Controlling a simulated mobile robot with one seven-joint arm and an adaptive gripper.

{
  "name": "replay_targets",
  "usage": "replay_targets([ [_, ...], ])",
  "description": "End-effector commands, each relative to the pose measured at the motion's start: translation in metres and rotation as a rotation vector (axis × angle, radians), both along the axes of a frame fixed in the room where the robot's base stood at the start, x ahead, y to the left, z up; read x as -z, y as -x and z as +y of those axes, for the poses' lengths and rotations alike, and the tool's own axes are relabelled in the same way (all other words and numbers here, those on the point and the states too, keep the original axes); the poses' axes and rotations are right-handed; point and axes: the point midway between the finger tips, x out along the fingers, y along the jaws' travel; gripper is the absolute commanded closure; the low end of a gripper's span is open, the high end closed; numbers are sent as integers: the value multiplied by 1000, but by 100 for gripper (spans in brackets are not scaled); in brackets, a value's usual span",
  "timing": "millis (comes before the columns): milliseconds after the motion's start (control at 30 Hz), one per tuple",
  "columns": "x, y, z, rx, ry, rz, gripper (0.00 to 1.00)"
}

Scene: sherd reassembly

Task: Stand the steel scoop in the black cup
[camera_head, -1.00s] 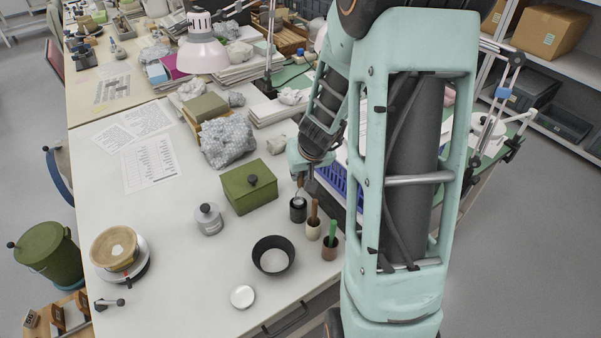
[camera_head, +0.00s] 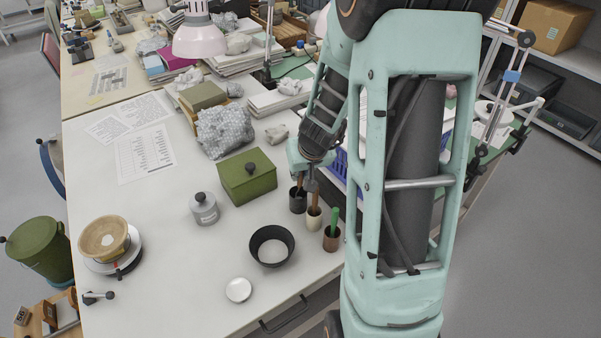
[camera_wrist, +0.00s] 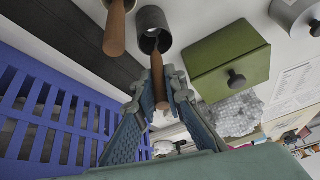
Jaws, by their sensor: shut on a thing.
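The black cup (camera_head: 298,201) stands upright on the white table, in front of the green box. In the wrist view the cup (camera_wrist: 152,20) is at the top centre with its dark mouth facing me. My gripper (camera_wrist: 163,76) is shut on the brown handle of the steel scoop (camera_wrist: 157,62). The scoop's lower end reaches into the cup's mouth, and its steel part is mostly hidden there. In the head view my gripper (camera_head: 306,179) is just above the cup, partly hidden by my arm. I cannot tell whether the scoop touches the cup's bottom.
A cream cup (camera_head: 314,222) with a brown-handled tool and a brown cup (camera_head: 331,243) with a green-handled tool stand close to the right. A green box (camera_head: 246,180), a black bowl (camera_head: 272,257) and a blue crate (camera_wrist: 50,110) are nearby.

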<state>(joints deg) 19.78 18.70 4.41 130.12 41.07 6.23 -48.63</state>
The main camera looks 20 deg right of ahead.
Motion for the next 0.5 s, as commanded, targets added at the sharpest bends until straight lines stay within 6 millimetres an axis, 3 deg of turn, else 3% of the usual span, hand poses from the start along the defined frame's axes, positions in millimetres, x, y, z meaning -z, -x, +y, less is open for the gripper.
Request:
replay_targets([
  [67, 0, 0, 0, 0, 0, 0, 100],
  [100, 0, 0, 0, 0, 0, 0, 85],
  [233, 0, 0, 0, 0, 0, 0, 71],
  [500, 0, 0, 0, 0, 0, 0, 69],
])
